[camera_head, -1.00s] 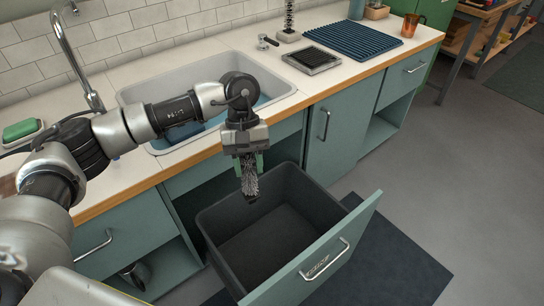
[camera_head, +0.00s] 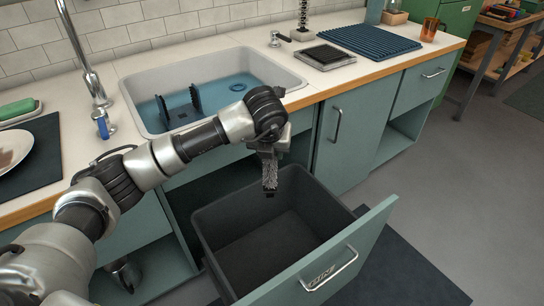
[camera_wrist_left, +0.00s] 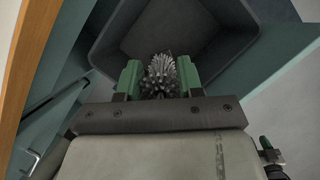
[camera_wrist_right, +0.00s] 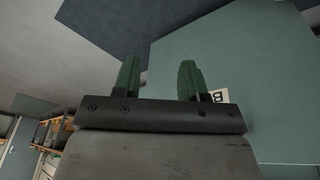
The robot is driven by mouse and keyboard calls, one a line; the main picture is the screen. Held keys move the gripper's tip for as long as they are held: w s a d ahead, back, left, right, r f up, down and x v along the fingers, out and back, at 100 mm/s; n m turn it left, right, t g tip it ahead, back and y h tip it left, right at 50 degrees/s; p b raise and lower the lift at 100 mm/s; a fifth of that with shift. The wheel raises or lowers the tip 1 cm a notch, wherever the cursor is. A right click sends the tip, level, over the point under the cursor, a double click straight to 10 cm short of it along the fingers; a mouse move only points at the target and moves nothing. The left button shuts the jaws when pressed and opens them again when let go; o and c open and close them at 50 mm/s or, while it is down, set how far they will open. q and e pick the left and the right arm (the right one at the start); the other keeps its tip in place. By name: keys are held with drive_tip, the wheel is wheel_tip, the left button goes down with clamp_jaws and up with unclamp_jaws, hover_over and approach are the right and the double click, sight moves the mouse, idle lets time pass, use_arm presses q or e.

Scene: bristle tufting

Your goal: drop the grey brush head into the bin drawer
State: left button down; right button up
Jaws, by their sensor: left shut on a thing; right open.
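The grey brush head (camera_head: 270,172) has grey bristles and hangs bristles-down from my left gripper (camera_head: 268,152). In the left wrist view the brush head (camera_wrist_left: 161,76) sits between the green fingers of my left gripper (camera_wrist_left: 159,80), which is shut on it. The bin drawer (camera_head: 275,250) is pulled out and holds a dark grey open bin. The brush head is above the back part of the bin opening. The left wrist view also shows the bin (camera_wrist_left: 165,25) beyond the fingers. My right gripper (camera_wrist_right: 160,78) shows only in the right wrist view, open and empty, near a teal panel.
The sink (camera_head: 215,85) holds blue water with a dark rack (camera_head: 180,110) in it. A plate (camera_head: 12,150) lies on a dark mat at left. A drain tray (camera_head: 322,56) and blue ribbed mat (camera_head: 370,40) lie on the counter. The drawer front (camera_head: 335,262) stands out over the floor.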

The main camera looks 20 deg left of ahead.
drive_tip(key=b+v, duration=0.1)
drive_tip(key=v, duration=0.4)
use_arm(q)
drive_tip(key=f+n+b, duration=0.1)
drive_tip(key=f+n, duration=0.1)
drive_tip(key=w+f+n+y+b, duration=0.1)
drive_tip(key=f+n, duration=0.1)
drive_tip(key=f, duration=0.1)
drive_tip(key=f+n+g+y+b, duration=0.1)
drive_tip(key=f+b, duration=0.1)
drive_tip(key=shift+w+a+f+n, duration=0.15)
drive_tip(key=shift+w+n, duration=0.1)
drive_tip(key=shift+n, duration=0.15)
use_arm(e)
drive_tip(key=w+a+r+t+y, duration=0.2)
drive_tip(key=w+a+r+t, duration=0.1)
drive_tip(key=w+t, duration=0.5)
drive_tip(key=shift+w+a+r, duration=0.2)
drive_tip(key=shift+w+r, duration=0.45)
drive_tip(key=shift+w, duration=0.3)
